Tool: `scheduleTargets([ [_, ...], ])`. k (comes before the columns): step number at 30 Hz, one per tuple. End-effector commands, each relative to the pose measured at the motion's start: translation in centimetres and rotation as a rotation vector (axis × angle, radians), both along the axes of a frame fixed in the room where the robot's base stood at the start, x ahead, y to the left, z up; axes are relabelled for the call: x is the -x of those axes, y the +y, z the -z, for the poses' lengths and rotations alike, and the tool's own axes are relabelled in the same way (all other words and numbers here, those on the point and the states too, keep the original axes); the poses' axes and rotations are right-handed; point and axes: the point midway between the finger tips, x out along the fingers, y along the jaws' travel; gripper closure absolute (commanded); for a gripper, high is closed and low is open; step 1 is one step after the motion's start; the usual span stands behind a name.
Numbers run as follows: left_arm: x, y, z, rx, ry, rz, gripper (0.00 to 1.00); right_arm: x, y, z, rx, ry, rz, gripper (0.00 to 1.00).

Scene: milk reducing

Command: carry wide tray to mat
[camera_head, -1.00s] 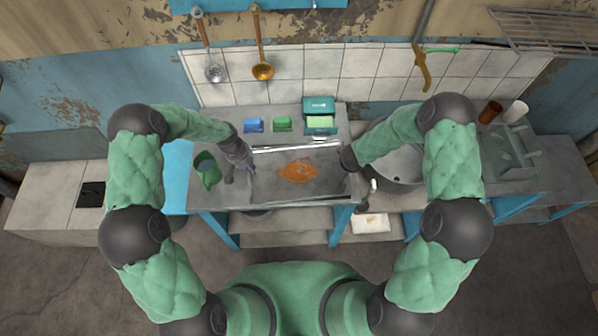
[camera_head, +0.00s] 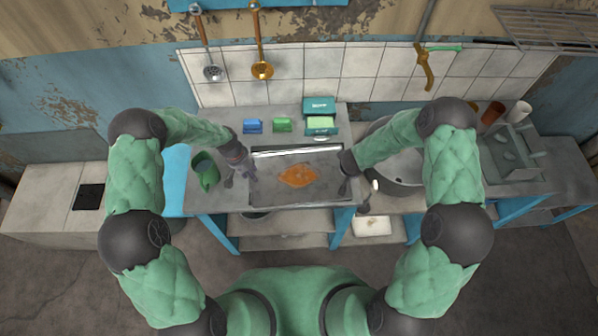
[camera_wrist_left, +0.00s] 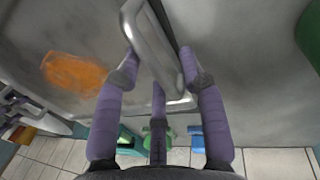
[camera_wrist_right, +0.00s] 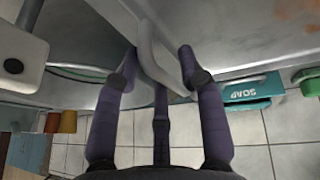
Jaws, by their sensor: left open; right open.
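The wide metal tray (camera_head: 325,190) lies flat on the grey counter, with an orange patch (camera_head: 297,176) on its floor. I cannot make out a separate mat; the tray may hide it. My left gripper (camera_head: 243,178) is open at the tray's left end. In the left wrist view the tray's handle (camera_wrist_left: 150,40) passes between its parted fingers (camera_wrist_left: 160,68). My right gripper (camera_head: 350,180) is open at the right end. In the right wrist view the other handle (camera_wrist_right: 158,55) lies between its parted fingers (camera_wrist_right: 160,65). I cannot tell whether any finger touches a handle.
A green jug (camera_head: 206,170) stands left of the tray. A blue sponge (camera_head: 253,126), a green sponge (camera_head: 282,125) and a teal soap box (camera_head: 319,106) sit behind it. A large pot (camera_head: 400,165) is at the right. Tiled wall (camera_head: 360,80) closes the back.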

Motion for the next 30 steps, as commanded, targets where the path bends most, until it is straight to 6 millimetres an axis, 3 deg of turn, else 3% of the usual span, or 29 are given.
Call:
scheduleTargets([
  [7,-0.1,0.2,-1.2,0.0,-0.003,0.0,0.6,0.0,0.1,0.0,0.0,0.001,-0.001,0.6],
  [21,0.1,1.9,-9.6,0.0,-0.002,0.001,0.6,0.0,0.1,0.0,0.0,0.001,-0.001,0.6],
  [30,0.2,2.3,-11.7,0.0,0.0,0.0,0.6,0.1,0.1,-0.2,-0.001,0.0,-0.001,0.6],
])
